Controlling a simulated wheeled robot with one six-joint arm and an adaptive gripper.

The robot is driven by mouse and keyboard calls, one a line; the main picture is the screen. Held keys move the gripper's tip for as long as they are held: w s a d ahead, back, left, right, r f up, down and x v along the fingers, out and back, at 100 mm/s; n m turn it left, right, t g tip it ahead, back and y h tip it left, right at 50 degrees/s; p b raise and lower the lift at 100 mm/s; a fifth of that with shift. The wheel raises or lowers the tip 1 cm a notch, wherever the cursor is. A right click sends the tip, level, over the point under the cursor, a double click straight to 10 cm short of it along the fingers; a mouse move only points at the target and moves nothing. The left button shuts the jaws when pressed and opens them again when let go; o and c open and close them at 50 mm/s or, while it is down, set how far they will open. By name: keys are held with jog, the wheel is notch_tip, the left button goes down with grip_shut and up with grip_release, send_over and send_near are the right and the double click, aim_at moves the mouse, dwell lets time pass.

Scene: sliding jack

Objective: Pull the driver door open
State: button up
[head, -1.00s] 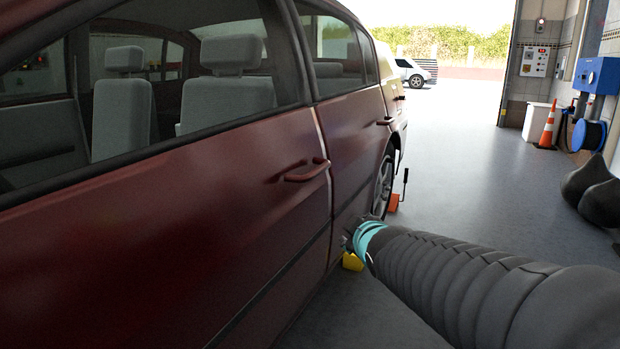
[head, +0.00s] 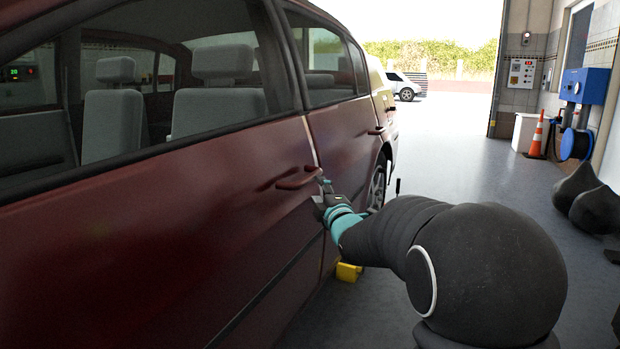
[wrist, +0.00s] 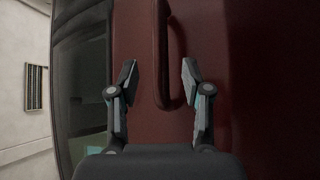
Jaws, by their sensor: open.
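The dark red driver door (head: 170,215) fills the left of the head view and looks shut, flush with the rear door (head: 345,140). Its red handle (head: 298,178) sits near the door's rear edge. My gripper (head: 322,188) is beside the handle's rear end in the head view. In the wrist view, my gripper (wrist: 160,75) is open, with one finger on each side of the handle (wrist: 162,60), which runs lengthwise between them. I cannot tell whether either finger touches the door.
A yellow block (head: 348,271) lies on the floor beside the car, below my gripper. An orange cone (head: 537,135), a blue reel unit (head: 588,88) and dark rounded shapes (head: 588,195) stand at the right. The floor (head: 455,160) between is clear.

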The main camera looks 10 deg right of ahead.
aim_at(312, 180)
jog(key=w, duration=0.2)
jog(key=w+a, duration=0.1)
jog(key=w, duration=0.2)
jog(key=w+r+p, duration=0.1)
jog(key=w, duration=0.2)
jog(key=shift+a, duration=0.15)
grip_shut()
